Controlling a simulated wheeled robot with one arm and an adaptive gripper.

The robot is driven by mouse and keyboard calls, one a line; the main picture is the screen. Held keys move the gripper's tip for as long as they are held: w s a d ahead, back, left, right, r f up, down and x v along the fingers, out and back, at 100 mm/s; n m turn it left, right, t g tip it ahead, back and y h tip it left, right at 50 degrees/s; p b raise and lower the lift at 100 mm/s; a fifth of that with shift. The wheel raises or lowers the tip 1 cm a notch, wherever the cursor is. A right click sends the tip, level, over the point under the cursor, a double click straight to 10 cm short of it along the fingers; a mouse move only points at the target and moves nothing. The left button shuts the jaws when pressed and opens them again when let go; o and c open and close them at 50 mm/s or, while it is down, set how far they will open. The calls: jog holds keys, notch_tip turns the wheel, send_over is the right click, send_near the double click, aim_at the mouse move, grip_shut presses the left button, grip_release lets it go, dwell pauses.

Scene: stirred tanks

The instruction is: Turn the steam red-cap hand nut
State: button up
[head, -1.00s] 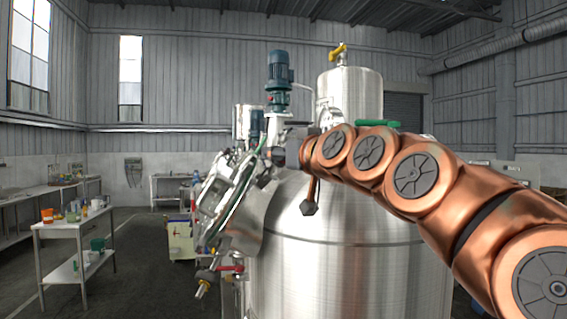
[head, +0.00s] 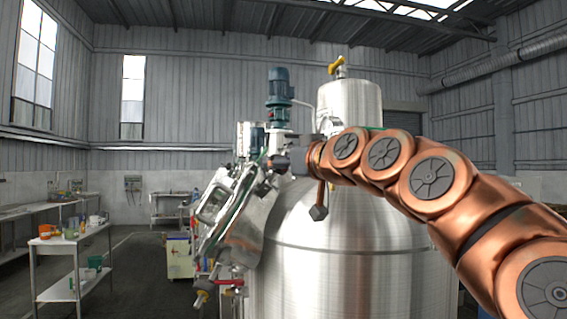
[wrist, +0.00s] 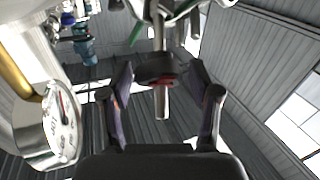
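In the wrist view a dark rounded knob (wrist: 155,68) on a metal stem, with a red part (wrist: 162,84) just below it, sits between my fingers. It may be the red-cap hand nut; I cannot be sure. My gripper (wrist: 160,72) is open, one finger on each side of the knob, with small gaps seeming to show. In the head view my gripper (head: 285,158) is at the upper left of the large steel tank (head: 340,285), beside the tilted fittings; its fingers are too small to make out there.
A round dial gauge (wrist: 62,125) is close on the left in the wrist view. A blue-green motor (head: 279,85) rises behind my gripper. A red-handled valve (head: 230,282) juts out below. A white side table (head: 58,245) stands at left, with open floor between.

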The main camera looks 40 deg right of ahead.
jog(key=shift+o, duration=0.6)
jog(key=s, duration=1.2)
jog(key=shift+a, duration=0.25)
